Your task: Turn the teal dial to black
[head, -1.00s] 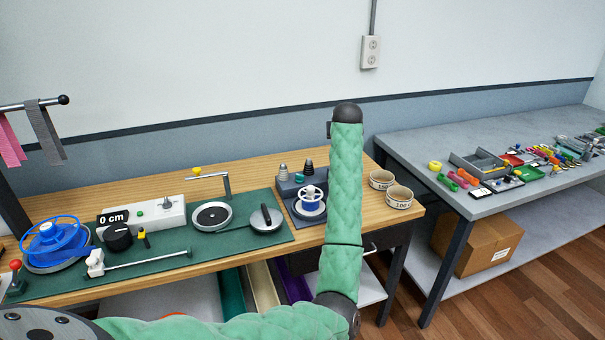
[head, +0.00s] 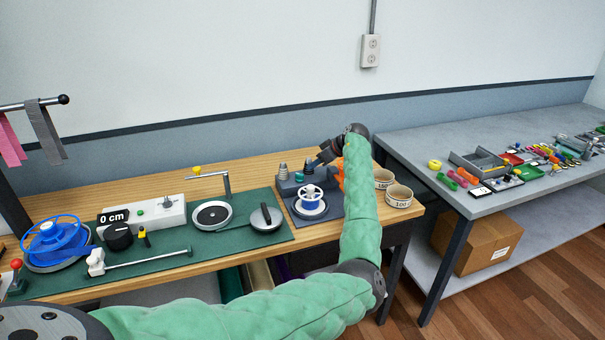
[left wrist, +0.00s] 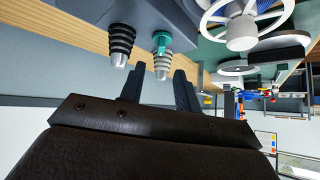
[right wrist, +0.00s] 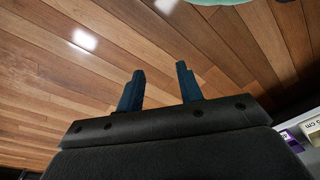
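The teal dial (head: 300,177) sits on the dark grey stepped block (head: 331,212) at the right part of the wooden bench. My left gripper (head: 317,162) is by the back of the block, close to the dial. Its two fingers (left wrist: 157,71) are apart with nothing between them that I can make out. My right gripper (right wrist: 160,70) is open and empty above the wooden floor. The dial's colour marks are too small to read.
A dark ribbed cone knob (left wrist: 121,42) stands beside the teal dial. A white handwheel on a blue base (head: 310,204) is in front. A green mat (head: 160,262) with several fixtures lies left.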

